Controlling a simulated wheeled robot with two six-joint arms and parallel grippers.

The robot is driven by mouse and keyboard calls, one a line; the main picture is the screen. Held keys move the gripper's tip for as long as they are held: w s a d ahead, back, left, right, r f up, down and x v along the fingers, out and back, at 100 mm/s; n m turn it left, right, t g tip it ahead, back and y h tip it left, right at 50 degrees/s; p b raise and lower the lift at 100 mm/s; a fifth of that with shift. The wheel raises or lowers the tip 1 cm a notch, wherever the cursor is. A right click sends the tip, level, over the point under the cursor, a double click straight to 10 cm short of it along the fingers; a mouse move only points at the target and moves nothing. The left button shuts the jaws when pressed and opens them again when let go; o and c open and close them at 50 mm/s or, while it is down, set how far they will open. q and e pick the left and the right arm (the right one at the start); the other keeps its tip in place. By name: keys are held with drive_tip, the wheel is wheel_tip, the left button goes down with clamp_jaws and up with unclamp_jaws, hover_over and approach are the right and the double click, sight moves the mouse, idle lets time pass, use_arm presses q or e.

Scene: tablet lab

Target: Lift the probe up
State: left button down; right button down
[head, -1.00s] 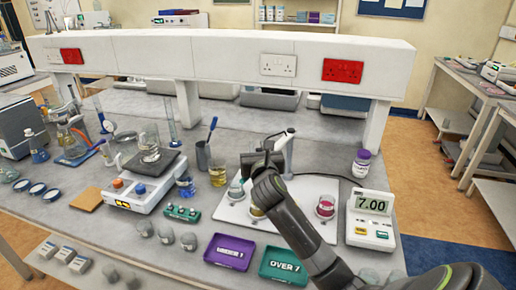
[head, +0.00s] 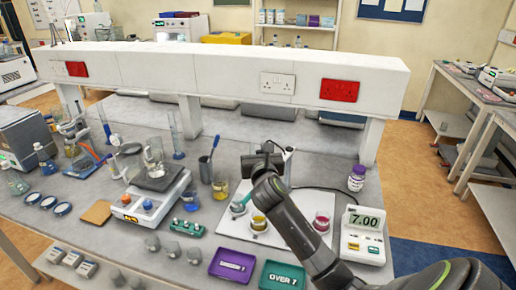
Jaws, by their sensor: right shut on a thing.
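My right gripper (head: 262,162) is at the end of the dark arm that comes in from the lower right. It is shut beside the upright post (head: 287,166) of the probe stand, above the white tray. The probe itself is hidden by the gripper and arm, so I cannot make out its shape or tip. The pH meter (head: 362,235) to the right reads 7.00. On the tray (head: 287,236) stand a beaker with teal liquid (head: 238,209), one with yellow liquid (head: 259,223) and one with red liquid (head: 321,223). My left gripper is out of view.
A purple tray (head: 232,264) and a green tray marked OVER 7 (head: 282,275) lie in front. A balance (head: 151,192) with a beaker stands to the left. A purple-labelled bottle (head: 357,179) is at the right. The white shelf (head: 215,70) runs behind.

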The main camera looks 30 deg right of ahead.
drive_tip(key=shift+r, duration=0.35)
drive_tip(key=c, duration=1.6)
unclamp_jaws()
drive_tip(key=shift+o, duration=1.4)
drive_tip(key=shift+s+f, duration=0.1)
drive_tip(key=shift+s+a+f, duration=0.1)
drive_tip(key=shift+s+a, duration=0.05)
drive_tip(key=shift+s, duration=0.05)
drive_tip(key=b+v, duration=0.4)
drive_tip(key=v, duration=1.3)
drive_tip(key=shift+f, duration=0.1)
